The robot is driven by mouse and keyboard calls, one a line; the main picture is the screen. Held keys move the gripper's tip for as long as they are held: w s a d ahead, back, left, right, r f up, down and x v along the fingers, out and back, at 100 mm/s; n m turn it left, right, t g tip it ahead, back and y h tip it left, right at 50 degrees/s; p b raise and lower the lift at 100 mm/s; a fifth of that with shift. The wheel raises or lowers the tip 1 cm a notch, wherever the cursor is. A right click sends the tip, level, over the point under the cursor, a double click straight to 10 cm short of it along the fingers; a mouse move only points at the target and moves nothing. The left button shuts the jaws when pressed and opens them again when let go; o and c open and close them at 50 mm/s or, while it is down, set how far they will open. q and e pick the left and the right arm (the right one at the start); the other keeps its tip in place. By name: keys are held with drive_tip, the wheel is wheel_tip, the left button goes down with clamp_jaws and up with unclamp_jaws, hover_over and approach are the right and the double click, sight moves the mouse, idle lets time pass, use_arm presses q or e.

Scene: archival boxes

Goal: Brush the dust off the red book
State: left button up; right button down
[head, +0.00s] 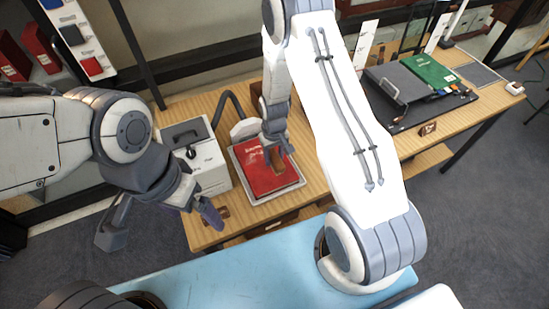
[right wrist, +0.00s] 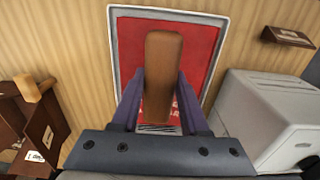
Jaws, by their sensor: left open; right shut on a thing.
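The red book (head: 262,182) lies in a pale shallow tray (head: 296,187) on the wooden table; it also fills the middle of the right wrist view (right wrist: 198,50). My right gripper (head: 279,152) is over the book, shut on a brown wooden brush (right wrist: 163,80). I cannot tell whether the brush touches the cover, and its far end hides part of the book. Dust is too small to make out. My left gripper (head: 162,226) is open and empty, left of the book in front of the table.
A pale box-shaped machine (head: 208,168) with a dark hose stands just left of the tray. At the right, a green book (head: 430,70) lies beside a dark grey case (head: 400,80). Shelving with red binders (head: 40,45) stands at the back left.

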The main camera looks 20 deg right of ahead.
drive_tip(key=shift+r+p, duration=0.65)
drive_tip(key=shift+r, duration=0.6)
